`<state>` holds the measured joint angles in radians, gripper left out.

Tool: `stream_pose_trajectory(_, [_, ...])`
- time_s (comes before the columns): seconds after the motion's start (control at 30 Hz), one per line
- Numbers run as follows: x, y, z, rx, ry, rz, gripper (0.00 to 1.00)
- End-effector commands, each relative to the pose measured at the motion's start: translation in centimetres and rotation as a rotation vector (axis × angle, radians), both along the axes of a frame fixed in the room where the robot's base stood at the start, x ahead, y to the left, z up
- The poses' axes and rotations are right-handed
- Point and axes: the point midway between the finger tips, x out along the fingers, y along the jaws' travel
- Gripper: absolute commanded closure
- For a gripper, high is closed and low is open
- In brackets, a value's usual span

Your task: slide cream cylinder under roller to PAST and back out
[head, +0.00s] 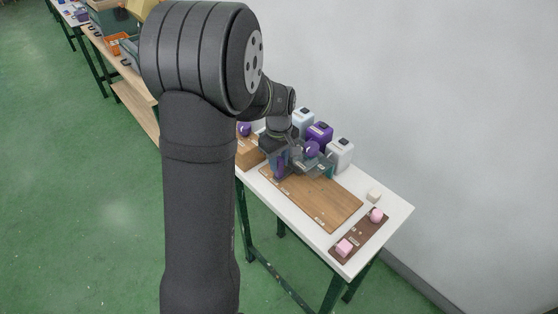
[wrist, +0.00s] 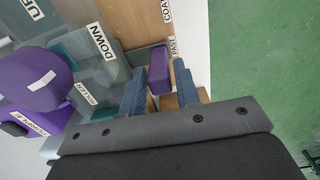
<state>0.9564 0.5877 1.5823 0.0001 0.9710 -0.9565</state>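My gripper (wrist: 159,92) has its two blue-grey fingers on either side of a purple piece (wrist: 157,70), with little or no gap, beside the PAST label (wrist: 173,47). I cannot tell whether this piece is the cylinder with paint on it. In the head view my gripper (head: 282,167) is low at the far left of the wooden board (head: 325,203), with purple showing at its fingers. A clear plate marked DOWN (wrist: 98,50) and a ROLLER label (wrist: 86,93) lie left of the fingers in the wrist view. The roller itself is not clearly seen. A small cream piece (head: 374,195) stands on the table's right.
Pale, purple (head: 320,133) and white (head: 340,153) containers line the wall side. A dark brown board (head: 360,236) with two pink pieces (head: 344,247) lies at the right end of the white table (head: 398,211). The wooden board's right half is clear.

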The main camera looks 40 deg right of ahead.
Motion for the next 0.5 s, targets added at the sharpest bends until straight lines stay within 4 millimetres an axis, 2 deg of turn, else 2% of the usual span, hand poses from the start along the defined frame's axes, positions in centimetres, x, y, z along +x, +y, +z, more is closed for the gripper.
stream_pose_trajectory(0.27, [0.00,0.01,-0.22,0.000,0.000,0.000,0.71])
stream_pose_trajectory(0.43, [0.00,0.01,-0.20,0.000,0.000,0.000,1.00])
stream_pose_trajectory(0.5, [0.00,0.01,-0.19,0.000,0.000,0.000,1.00])
